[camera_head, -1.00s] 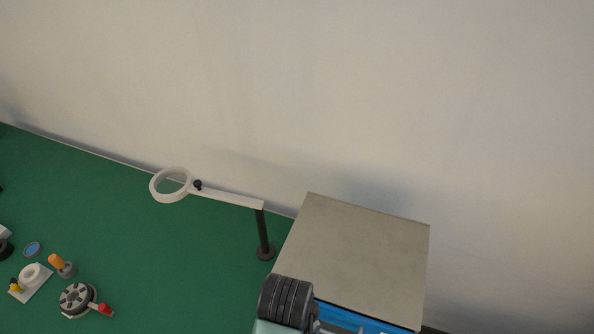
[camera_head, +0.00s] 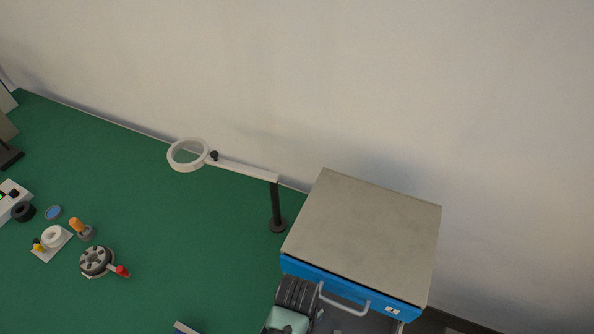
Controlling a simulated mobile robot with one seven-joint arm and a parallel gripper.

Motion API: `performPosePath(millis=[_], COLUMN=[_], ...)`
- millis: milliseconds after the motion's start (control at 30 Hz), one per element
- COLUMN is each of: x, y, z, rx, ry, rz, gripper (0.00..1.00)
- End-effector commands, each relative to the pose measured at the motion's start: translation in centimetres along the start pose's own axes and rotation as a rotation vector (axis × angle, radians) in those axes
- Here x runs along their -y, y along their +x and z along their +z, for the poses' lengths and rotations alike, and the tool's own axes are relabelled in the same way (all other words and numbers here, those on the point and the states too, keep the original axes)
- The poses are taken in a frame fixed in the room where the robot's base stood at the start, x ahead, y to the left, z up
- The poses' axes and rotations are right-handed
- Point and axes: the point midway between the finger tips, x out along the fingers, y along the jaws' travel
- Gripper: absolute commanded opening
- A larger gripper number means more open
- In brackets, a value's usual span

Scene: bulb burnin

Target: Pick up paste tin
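A small round tin with a blue top and a dark rim (camera_head: 53,212) lies flat on the green mat at the left. It seems to be the paste tin, but I cannot read a label. A part of my arm, black and ribbed with a pale teal piece, shows at the bottom centre, in front of the cabinet. My gripper's fingers are not in view, and the arm part is well to the right of the tin.
Near the tin are a black ring (camera_head: 23,212), an orange-handled tool (camera_head: 80,228), a white ring on a plate (camera_head: 53,237) and a round device with a red-tipped lever (camera_head: 97,261). A blue-fronted cabinet (camera_head: 375,225) stands right.

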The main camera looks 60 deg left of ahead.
Motion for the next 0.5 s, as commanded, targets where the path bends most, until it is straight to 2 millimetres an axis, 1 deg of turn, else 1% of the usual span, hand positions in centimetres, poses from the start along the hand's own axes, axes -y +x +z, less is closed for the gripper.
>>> performPosePath(millis=[67,100,267,300,367,500], x=[-0.01,-0.01,-0.01,-0.01,-0.01,-0.01], y=[-0.03,-0.03,-0.05,-0.05,-0.05,-0.05], z=[-0.01,-0.01,-0.01,-0.01,-0.01,0.00], rx=[0.000,0.000,0.000,0.000,0.000,0.000], ry=[0.000,0.000,0.000,0.000,0.000,0.000], rz=[0.000,0.000,0.000,0.000,0.000,0.000], gripper=[1.00,0.96,0.68,0.60,0.50,0.24])
